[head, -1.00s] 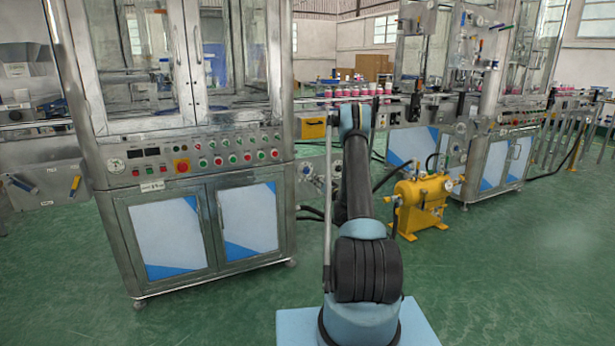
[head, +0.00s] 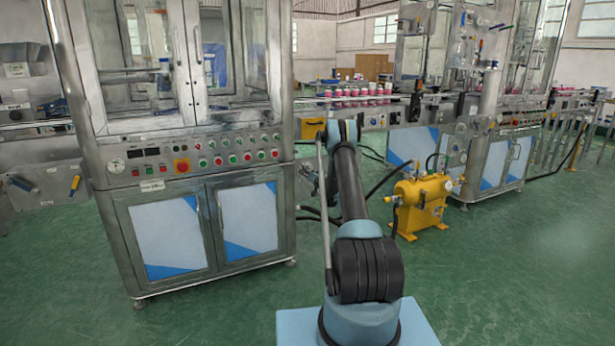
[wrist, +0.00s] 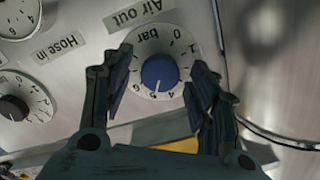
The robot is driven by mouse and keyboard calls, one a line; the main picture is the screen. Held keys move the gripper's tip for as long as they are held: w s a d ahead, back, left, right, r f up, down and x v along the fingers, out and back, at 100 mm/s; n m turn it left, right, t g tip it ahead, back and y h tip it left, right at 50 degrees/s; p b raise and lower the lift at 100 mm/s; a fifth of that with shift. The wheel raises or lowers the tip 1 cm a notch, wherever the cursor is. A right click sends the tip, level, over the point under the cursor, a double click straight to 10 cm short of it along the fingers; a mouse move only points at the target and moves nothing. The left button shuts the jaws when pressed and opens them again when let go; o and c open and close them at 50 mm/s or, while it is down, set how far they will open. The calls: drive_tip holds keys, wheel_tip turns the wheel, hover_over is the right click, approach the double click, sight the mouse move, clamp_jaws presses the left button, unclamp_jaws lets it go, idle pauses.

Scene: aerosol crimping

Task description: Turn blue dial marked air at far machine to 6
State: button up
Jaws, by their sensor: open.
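The blue dial (wrist: 160,73) sits on a round white scale plate in the wrist view, on a metal panel under the upside-down label "Air out" (wrist: 133,13). Its white pointer mark points down in the picture, close to the 5; the exact reading is hard to tell. My gripper (wrist: 162,57) is open, with one finger to the left and one to the right of the dial. Both fingers overlap the edges of the scale plate in the picture; I see gaps between them and the blue knob. In the head view the dial cannot be made out.
In the head view, a steel cabinet machine (head: 200,165) stands left of my arm and a yellow tank (head: 422,200) right. Open green floor (head: 520,260) lies at right.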

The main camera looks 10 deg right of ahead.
drive_tip(key=shift+w, duration=0.2)
drive_tip(key=c, duration=1.1)
drive_tip(key=shift+o, duration=0.2)
drive_tip(key=shift+m, duration=0.4)
drive_tip(key=shift+d+m, duration=0.2)
drive_tip(key=shift+m, duration=2.7)
